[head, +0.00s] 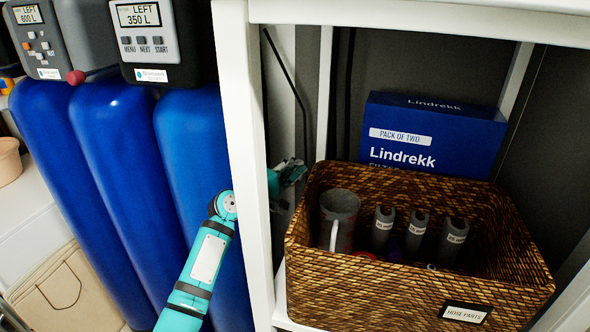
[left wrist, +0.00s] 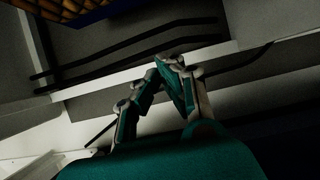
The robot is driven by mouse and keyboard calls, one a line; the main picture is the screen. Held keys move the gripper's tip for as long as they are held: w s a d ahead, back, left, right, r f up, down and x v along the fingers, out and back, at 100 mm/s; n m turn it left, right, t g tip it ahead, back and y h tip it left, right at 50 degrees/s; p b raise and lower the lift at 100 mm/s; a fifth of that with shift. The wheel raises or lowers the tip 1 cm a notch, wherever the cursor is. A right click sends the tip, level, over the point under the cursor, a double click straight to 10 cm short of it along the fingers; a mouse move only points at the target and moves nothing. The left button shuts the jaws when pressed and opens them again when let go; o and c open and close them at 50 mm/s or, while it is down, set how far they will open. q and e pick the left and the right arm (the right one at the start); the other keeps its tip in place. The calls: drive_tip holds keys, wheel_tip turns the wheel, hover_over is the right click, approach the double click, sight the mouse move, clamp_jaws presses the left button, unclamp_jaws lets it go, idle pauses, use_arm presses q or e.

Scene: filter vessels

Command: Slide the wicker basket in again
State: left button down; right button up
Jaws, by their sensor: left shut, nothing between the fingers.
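The wicker basket (head: 400,292) stands in the white shelf unit, close to its open front, with a "HOSE PARTS" label on its front wall. My right gripper is out of view.
A blue Lindrekk box (head: 432,135) stands behind the basket. The white left post (head: 250,180) stands between my left forearm and the basket. Blue tanks (head: 125,170) with control heads are at the left. Dark cables hang by the post's inner side.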

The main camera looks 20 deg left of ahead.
use_arm(q)
drive_tip(key=b+v, duration=0.2)
drive_tip(key=v, duration=0.8)
wheel_tip(320, 180, down, 27)
drive_tip(key=s+a+m+g+y, duration=0.1)
drive_tip(key=a+g+y, duration=0.1)
drive_tip(key=g+y, duration=0.15)
drive_tip(key=s+f+m+g+y, duration=0.1)
drive_tip(key=s+f, duration=0.3)
drive_tip(key=f, duration=0.3)
drive_tip(key=s+f+m+g+y+b, duration=0.15)
drive_tip(key=s+f, duration=0.25)
drive_tip(key=f, duration=0.4)
drive_tip(key=s+f+m+g, duration=0.1)
drive_tip(key=s+f+g, duration=0.1)
drive_tip(key=s+f, duration=0.4)
drive_tip(key=s+f+m+g+y, duration=0.25)
drive_tip(key=s+f+m, duration=0.25)
drive_tip(key=s+f, duration=1.25)
drive_tip(key=s+d+f+m+g, duration=0.1)
drive_tip(key=s+f+m+g, duration=0.1)
drive_tip(key=s, duration=1)
drive_tip(key=s+d+f+m+g, duration=0.1)
drive_tip(key=s+f+m+g, duration=0.1)
drive_tip(key=s, duration=1)
wheel_tip(320, 180, down, 2)
drive_tip(key=shift+f+m, duration=0.1)
drive_tip(key=shift+m, duration=0.65)
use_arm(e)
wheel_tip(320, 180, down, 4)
